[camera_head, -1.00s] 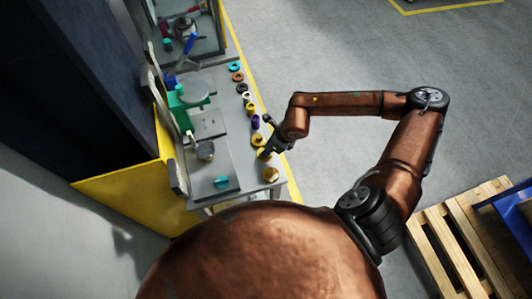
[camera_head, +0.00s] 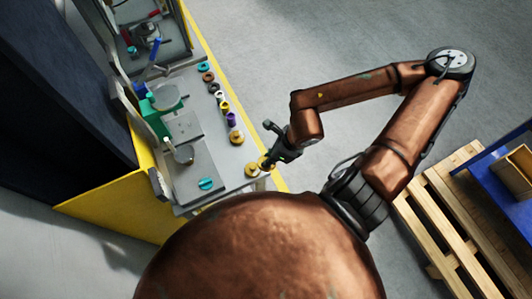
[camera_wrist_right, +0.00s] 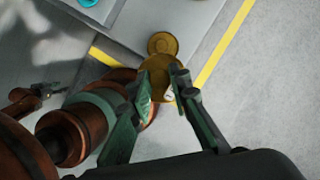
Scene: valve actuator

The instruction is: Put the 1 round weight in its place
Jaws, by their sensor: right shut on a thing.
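My right gripper (camera_head: 267,161) is shut on a round gold weight (camera_head: 264,163) beside the bench's front edge. In the right wrist view the gold weight (camera_wrist_right: 160,76) sits between the fingertips of the right gripper (camera_wrist_right: 163,88). Another gold weight (camera_head: 252,170) stands on the bench close by; it also shows in the wrist view (camera_wrist_right: 162,43), just beyond the held one. A third gold weight (camera_head: 236,138) stands further back. Markings on the weights are too small to read. A small dark jaw-like part at the wrist view's left may be my left gripper (camera_wrist_right: 42,90).
The grey bench (camera_head: 229,178) holds a row of small coloured rings, a purple piece (camera_head: 231,119), a green device with a round grey pan (camera_head: 167,98), a grey disc (camera_head: 184,154) and a teal knob (camera_head: 205,184). A wooden pallet (camera_head: 442,225) stands at the right.

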